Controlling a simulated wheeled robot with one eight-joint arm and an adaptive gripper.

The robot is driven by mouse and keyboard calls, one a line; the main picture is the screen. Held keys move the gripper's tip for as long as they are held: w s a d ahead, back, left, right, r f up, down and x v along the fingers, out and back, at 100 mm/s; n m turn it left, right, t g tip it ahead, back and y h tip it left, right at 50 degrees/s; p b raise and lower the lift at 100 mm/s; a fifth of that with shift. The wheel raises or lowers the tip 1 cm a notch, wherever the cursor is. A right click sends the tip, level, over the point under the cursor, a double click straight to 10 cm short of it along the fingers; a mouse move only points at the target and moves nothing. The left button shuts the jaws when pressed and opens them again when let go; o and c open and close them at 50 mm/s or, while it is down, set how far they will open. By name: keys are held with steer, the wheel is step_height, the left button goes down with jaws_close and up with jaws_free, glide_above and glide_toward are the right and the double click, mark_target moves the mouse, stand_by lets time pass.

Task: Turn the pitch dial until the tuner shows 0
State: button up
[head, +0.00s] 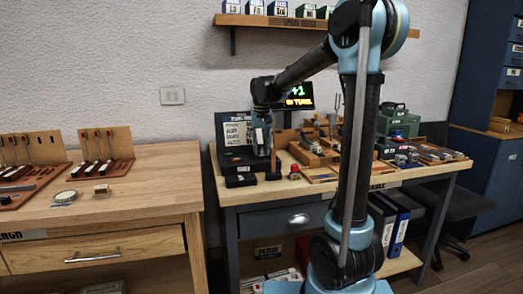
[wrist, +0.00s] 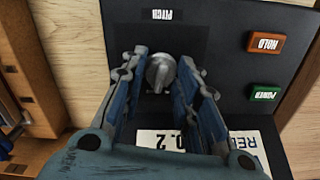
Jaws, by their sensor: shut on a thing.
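The pitch dial (wrist: 160,73) is a grey knob on a black panel (wrist: 215,30), below a label reading PITCH in upside-down letters. My gripper (wrist: 163,78) has its two blue-grey fingers on either side of the dial, shut on it. In the head view my gripper (head: 262,140) points down over the back left of the blue bench, and the dial is hidden there. The tuner display (head: 299,94) behind my arm shows +1 in green, with a line ending in TUNE below it, partly covered.
An orange HOLD button (wrist: 265,42) and a green POWER button (wrist: 265,93) sit right of the dial. Wooden trays (head: 316,152) and a green case (head: 397,122) stand to the right on the bench. A wooden bench (head: 140,200) stands at the left.

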mark_target(262, 149)
steer(key=shift+w+m, duration=0.1)
steer(key=shift+m, duration=0.6)
steer(key=o, duration=1.1)
step_height(262, 149, up, 12)
steer(key=shift+f, duration=0.1)
